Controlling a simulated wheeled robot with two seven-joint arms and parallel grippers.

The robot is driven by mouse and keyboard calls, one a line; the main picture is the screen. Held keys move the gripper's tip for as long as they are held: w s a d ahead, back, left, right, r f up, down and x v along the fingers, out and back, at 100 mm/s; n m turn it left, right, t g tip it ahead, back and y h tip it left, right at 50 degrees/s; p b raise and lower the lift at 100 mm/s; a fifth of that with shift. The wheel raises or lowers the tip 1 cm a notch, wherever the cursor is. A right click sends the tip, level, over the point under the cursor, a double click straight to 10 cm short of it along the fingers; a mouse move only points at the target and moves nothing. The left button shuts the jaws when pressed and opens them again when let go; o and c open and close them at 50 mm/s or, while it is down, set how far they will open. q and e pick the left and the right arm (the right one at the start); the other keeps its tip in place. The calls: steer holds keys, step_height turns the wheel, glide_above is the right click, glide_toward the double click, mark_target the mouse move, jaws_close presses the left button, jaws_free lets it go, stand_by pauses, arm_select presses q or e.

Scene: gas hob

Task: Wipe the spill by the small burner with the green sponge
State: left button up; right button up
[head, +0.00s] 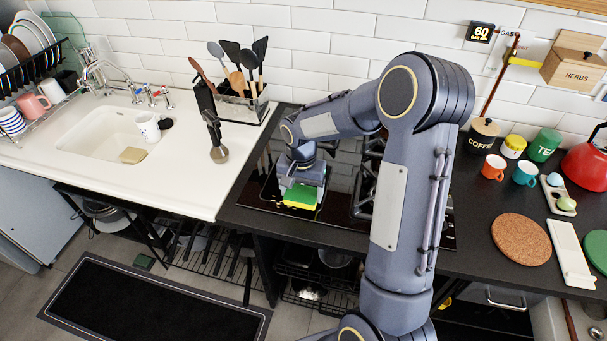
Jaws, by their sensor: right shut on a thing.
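The green sponge (302,191) has a green upper part and a yellow lower part. My right gripper (301,177) is shut on it from above, over the left part of the black hob (341,183). The sponge is at or just above the hob surface; I cannot tell whether it touches. Brownish spots of the spill (271,199) show on the hob just left of the sponge; the rest is hidden under the sponge and gripper. The small burner cannot be made out clearly, as my right arm covers much of the hob. My left gripper is not in view.
A utensil holder (240,101) stands behind on the white counter, with a dark hand blender (217,140) nearer the hob. To the right are a coffee jar (482,135), mugs, a red kettle (588,164) and a cork mat (521,239). The white counter front is clear.

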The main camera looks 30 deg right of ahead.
steer(key=shift+a+r+p, duration=0.1)
steer(key=shift+r+p, duration=0.2)
steer(key=shift+r, duration=0.25)
steer(key=shift+r+p, duration=0.55)
steer(key=shift+r, duration=0.25)
steer(key=shift+r+p, duration=1.05)
steer(key=shift+r, duration=0.45)
steer(key=shift+a, duration=0.1)
